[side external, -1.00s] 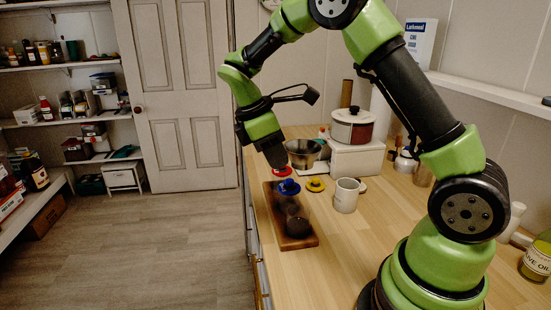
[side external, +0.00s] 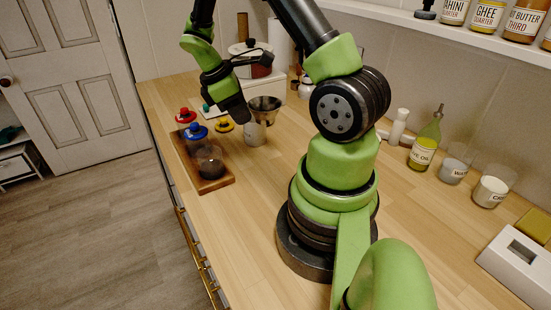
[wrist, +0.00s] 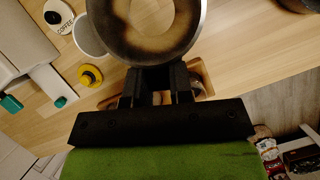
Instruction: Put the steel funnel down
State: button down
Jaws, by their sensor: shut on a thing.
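My gripper (side external: 244,113) is shut on the steel funnel (side external: 265,104) and holds it mouth up above the counter. In the wrist view the funnel's wide bowl (wrist: 150,28) fills the top middle, just beyond my fingers (wrist: 160,84). In the side view the funnel appears just above a white mug (side external: 255,135). In the wrist view the mug (wrist: 87,38) shows beside the funnel, partly hidden by its rim. The funnel's spout is hidden, so I cannot tell whether it touches anything.
A wooden board (side external: 216,184) left of the mug bears an open dark-filled jar (side external: 210,161), a blue lid (side external: 196,131) and a red lid (side external: 186,115). A yellow lid (side external: 225,126) lies nearby. The front counter (side external: 235,225) is clear.

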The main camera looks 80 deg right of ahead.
jog(key=s+f, duration=0.1)
jog(key=s+d+f, duration=0.1)
jog(key=shift+s+m, duration=0.3)
jog(key=shift+m, duration=0.1)
send_over(262, 162)
jog(key=w, duration=0.1)
jog(key=f, duration=0.4)
jog(key=shift+w+a+f, duration=0.1)
jog(key=shift+a+f, duration=0.1)
jog(key=shift+a, duration=0.15)
jog(key=shift+y, duration=0.3)
jog(key=shift+f, duration=2.5)
jog(key=shift+f, duration=0.2)
jog(key=c, duration=1)
grip_release()
jog(key=shift+r, duration=0.1)
